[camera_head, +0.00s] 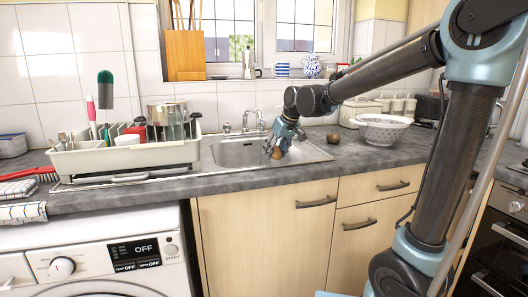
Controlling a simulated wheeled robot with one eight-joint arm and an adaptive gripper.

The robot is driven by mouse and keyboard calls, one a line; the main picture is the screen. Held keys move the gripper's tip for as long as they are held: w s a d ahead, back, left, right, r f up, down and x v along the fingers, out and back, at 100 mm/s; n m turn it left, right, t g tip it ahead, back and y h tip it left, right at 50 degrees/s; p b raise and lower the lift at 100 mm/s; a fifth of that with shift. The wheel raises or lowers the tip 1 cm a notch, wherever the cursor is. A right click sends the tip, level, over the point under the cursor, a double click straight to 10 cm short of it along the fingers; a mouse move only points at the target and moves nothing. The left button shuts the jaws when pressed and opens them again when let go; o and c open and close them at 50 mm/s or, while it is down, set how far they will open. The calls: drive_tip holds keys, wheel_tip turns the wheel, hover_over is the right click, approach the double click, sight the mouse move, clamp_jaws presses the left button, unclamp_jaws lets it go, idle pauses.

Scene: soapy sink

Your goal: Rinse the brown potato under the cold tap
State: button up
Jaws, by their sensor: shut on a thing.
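My gripper (279,147) is over the right part of the sink basin (235,153), pointing down. It is shut on a small brown, rounded thing, which looks like the brown potato (277,154). The fingers hide part of it. The metal tap (252,117) stands at the back edge of the sink, to the left of and behind my gripper. I cannot make out any running water, or which tap handle is the cold one.
A dish rack (125,157) full of dishes stands left of the sink. A darker brown round thing (332,137) lies on the counter to the right, beside a white colander (382,131). A washing machine (105,255) stands below the counter.

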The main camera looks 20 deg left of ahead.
sight(277, 151)
drive_tip(key=shift+s+d+r, duration=0.55)
drive_tip(key=shift+s+r, duration=0.15)
drive_tip(key=shift+s+d+r, duration=0.5)
drive_tip(key=shift+s+r, duration=0.2)
